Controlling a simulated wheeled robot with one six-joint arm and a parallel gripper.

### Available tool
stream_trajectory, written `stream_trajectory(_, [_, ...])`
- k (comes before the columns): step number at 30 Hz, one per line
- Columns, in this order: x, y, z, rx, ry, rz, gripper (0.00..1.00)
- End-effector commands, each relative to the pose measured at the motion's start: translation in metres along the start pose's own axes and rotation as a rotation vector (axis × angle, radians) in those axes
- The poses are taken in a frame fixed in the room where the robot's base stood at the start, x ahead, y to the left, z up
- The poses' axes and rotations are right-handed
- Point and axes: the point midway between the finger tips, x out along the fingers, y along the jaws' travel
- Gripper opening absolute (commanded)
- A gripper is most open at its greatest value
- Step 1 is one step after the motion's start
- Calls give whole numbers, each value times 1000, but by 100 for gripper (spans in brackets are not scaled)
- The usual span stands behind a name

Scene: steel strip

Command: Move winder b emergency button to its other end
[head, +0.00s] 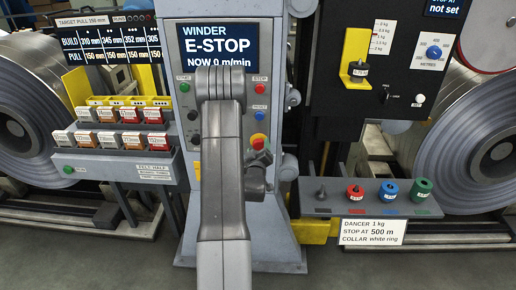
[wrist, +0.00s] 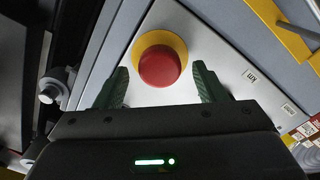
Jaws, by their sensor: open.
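The emergency button (wrist: 160,66) is a red mushroom head on a yellow round plate, set in the pale winder panel. In the head view my gripper (head: 262,157) is at the button's lower edge, largely hidden by my arm. The winder screen (head: 216,50) reads "E-STOP" and "NOW 0 m/min". Whether the button is pressed in cannot be told.
Near it on the panel are a blue reset button (head: 260,104), a red stop button (head: 262,87) and a green start button (head: 184,87). A block rack (head: 120,160) stands left. A weight shelf (head: 330,208) is at right. Large steel coils flank the panel.

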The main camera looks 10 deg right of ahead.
Motion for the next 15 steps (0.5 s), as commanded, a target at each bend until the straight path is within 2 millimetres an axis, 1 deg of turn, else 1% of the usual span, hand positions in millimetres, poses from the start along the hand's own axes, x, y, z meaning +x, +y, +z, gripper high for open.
stream_trajectory(7, [0, 0, 0, 0, 0, 0, 64])
stream_trajectory(11, [0, 0, 0, 0, 0, 0, 39])
stream_trajectory(12, [0, 0, 0, 0, 0, 0, 31])
stream_trajectory(14, [0, 0, 0, 0, 0, 0, 19])
stream_trajectory(15, [0, 0, 0, 0, 0, 0, 11])
